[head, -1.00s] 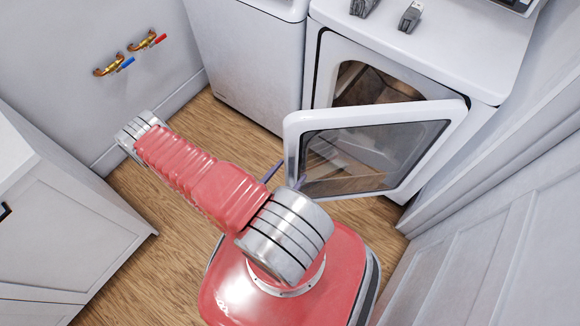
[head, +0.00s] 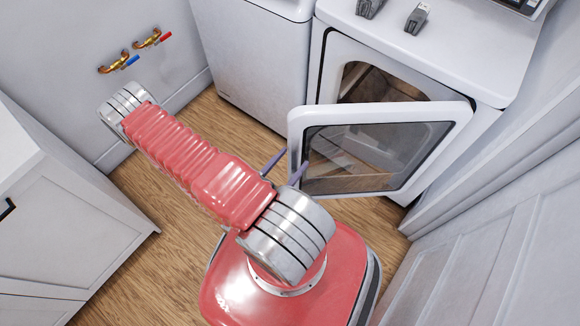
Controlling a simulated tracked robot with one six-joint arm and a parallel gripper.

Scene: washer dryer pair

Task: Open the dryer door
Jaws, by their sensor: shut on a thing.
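The dryer door (head: 463,112), with a white frame and a dark glass window, stands swung well out from the white dryer (head: 475,62) in the head view. The dark drum opening (head: 375,85) shows above and behind it. My gripper (head: 295,157) shows as two thin purple-grey fingers at the free left edge of the door. One finger is on the outer left side and the other lies in front of the window side. They are shut on the door's edge; the exact contact is partly hidden by my red arm.
A second white machine (head: 255,65) stands left of the dryer. A white cabinet (head: 70,215) is at the left, and a white panelled surface (head: 500,240) is close at the right. Bare wood floor (head: 160,215) lies between the cabinet and me. Brass valves (head: 118,64) are on the wall.

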